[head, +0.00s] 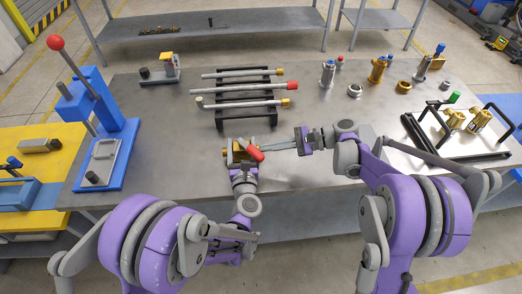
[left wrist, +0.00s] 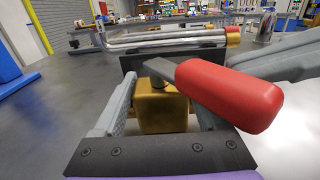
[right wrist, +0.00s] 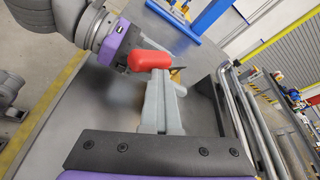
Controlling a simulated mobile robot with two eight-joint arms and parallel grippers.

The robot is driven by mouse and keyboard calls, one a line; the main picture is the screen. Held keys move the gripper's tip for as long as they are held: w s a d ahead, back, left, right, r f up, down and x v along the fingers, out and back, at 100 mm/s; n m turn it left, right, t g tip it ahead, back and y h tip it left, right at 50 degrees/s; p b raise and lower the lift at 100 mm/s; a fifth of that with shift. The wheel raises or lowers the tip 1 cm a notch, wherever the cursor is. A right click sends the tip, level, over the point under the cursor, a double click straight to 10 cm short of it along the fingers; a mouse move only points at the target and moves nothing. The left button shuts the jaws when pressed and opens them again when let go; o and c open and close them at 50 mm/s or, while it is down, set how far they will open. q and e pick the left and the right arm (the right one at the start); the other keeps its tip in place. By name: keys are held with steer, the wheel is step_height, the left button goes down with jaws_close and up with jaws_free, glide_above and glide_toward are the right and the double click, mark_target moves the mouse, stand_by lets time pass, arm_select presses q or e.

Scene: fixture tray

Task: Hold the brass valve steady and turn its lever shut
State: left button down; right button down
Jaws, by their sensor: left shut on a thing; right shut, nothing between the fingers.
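The brass valve (head: 229,152) is at the front middle of the table. In the left wrist view its square brass body (left wrist: 162,108) sits between the two fingers of my left gripper (left wrist: 160,118), which is shut on it. The lever runs from the stem on top, slanting right and toward the camera, to its red handle (left wrist: 235,95); the handle also shows in the head view (head: 255,153). My right gripper (head: 270,146) is shut and empty, its fingertips right beside the red handle (right wrist: 150,60). I cannot tell if they touch it.
A dark rack (head: 246,124) with several metal pipes stands just behind the valve. A blue lever press (head: 117,135) is at the left. Metal and brass fittings stand at the back right, and a tray (head: 440,142) with black handles is at the right.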

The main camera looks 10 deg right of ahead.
mark_target(261, 154)
arm_select(q)
steer(key=shift+w+d, duration=0.1)
steer(key=shift+d, duration=0.35)
arm_select(e)
steer(key=shift+s+a, duration=0.45)
steer(key=shift+a, duration=0.15)
steer(key=shift+s+a+f, duration=0.1)
steer(key=shift+s+a, duration=1.2)
steer(key=shift+a, duration=0.1)
stand_by(1.6)
steer(key=shift+d, duration=0.1)
arm_select(q)
steer(key=shift+a, duration=0.1)
arm_select(e)
steer(key=shift+w+d, duration=0.4)
steer(key=shift+d, duration=0.1)
steer(key=shift+w+d, duration=0.45)
steer(key=shift+d, duration=0.4)
steer(key=shift+r, duration=0.2)
arm_select(q)
steer(key=shift+a, duration=0.1)
arm_select(e)
steer(key=shift+w+d, duration=0.9)
steer(key=shift+d, duration=0.25)
steer(key=shift+w+d, duration=0.85)
steer(key=shift+d, duration=0.25)
arm_select(q)
steer(key=shift+a, duration=0.1)
